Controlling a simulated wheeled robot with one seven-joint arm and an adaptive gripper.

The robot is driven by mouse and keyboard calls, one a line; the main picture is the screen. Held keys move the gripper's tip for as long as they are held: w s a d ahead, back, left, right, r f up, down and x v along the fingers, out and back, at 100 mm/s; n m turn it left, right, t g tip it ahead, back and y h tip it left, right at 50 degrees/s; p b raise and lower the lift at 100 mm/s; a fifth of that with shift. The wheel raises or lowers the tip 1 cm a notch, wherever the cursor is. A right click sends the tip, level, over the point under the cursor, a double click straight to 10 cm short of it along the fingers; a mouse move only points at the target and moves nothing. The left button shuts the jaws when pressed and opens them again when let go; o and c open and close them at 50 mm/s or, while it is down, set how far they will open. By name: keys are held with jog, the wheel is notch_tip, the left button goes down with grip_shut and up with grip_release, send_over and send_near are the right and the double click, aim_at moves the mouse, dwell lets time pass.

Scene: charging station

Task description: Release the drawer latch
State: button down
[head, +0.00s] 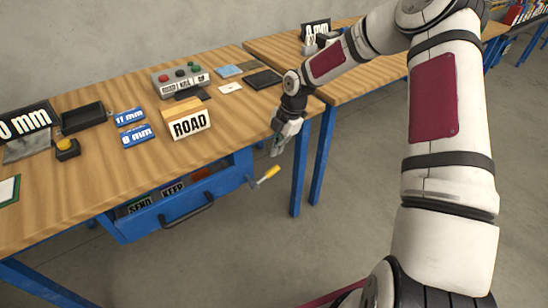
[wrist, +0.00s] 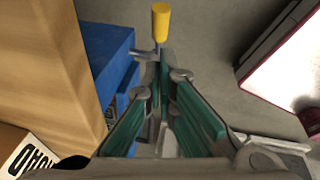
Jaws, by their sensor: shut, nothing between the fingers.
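The latch lever has a yellow grip (head: 268,174) on a thin metal rod and sticks out at the right end of the blue drawer (head: 165,217). In the wrist view the yellow grip (wrist: 160,22) is at top centre, just beyond my fingertips. The drawer is partly pulled out under the wooden bench; signs reading SEND and KEEP show inside it. My gripper (head: 277,148) points down by the bench's front edge, above the lever in the picture. Its green-padded fingers (wrist: 163,78) are shut and empty. Contact with the lever's rod cannot be told.
Blue bench legs (head: 299,165) stand right of the lever. The floor in front is clear.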

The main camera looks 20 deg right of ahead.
jog(key=shift+d+v, duration=0.25)
jog(key=shift+v, duration=0.9)
jog(key=shift+d+v, duration=0.25)
jog(key=shift+v, duration=0.85)
jog(key=shift+w, duration=0.1)
jog(key=s+a+r+m+h+p, duration=0.1)
jog(key=s+r+m+h+p, duration=0.1)
jog(key=s+r+m, duration=0.7)
jog(key=s+a+r+m+h+p, duration=0.25)
jog(key=s+r, duration=0.85)
jog(key=r, duration=0.6)
jog(key=s+a+r+m+t+y+p, duration=0.1)
jog(key=s+r+m, duration=0.2)
jog(key=s, duration=0.6)
jog(key=s+a+r+m+t+y, duration=0.1)
jog(key=s+r+m+t, duration=0.1)
jog(key=s+m, duration=0.6)
jog(key=shift+s+r+p, duration=0.4)
jog(key=shift+s+r, duration=0.35)
jog(key=shift+s, duration=0.35)
jog(key=shift+a, duration=0.1)
